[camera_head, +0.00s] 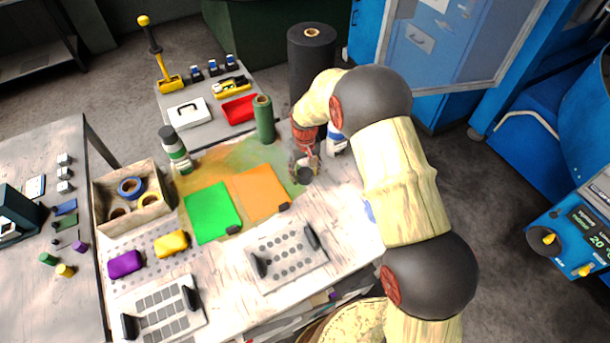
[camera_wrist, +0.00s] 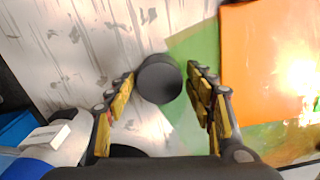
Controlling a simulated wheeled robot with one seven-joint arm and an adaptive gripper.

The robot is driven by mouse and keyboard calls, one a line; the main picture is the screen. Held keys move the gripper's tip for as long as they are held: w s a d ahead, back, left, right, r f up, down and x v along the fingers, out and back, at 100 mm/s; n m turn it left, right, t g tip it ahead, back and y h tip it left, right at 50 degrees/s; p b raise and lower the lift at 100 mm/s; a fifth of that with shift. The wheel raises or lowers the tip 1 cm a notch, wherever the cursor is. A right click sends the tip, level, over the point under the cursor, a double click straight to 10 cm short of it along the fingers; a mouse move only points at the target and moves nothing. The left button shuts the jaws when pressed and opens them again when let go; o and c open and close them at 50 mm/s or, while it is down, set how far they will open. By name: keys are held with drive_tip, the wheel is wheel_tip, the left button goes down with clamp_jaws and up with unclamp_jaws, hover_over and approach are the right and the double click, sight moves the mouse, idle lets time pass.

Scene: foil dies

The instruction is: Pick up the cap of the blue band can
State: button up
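A round black cap (camera_wrist: 158,78) shows between the fingertips of my gripper (camera_wrist: 160,82) in the wrist view. The fingers stand apart on either side of it, with narrow gaps visible, so my gripper looks open around it. In the head view, the cap (camera_head: 305,175) is just below my gripper (camera_head: 304,163), over the table beside the orange mat. A white and blue can (camera_head: 337,142) stands right of my gripper, partly hidden by my arm. A white and blue form, likely this can, also shows at the wrist view's lower left (camera_wrist: 62,140). Its top is not clear.
An orange mat (camera_head: 260,191) and a green mat (camera_head: 212,212) lie to the left. A green-band can (camera_head: 175,149) with a dark cap stands farther left. A green roll (camera_head: 264,119) stands behind. A perforated plate with handles (camera_head: 285,259) lies in front.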

drive_tip(key=c, duration=0.5)
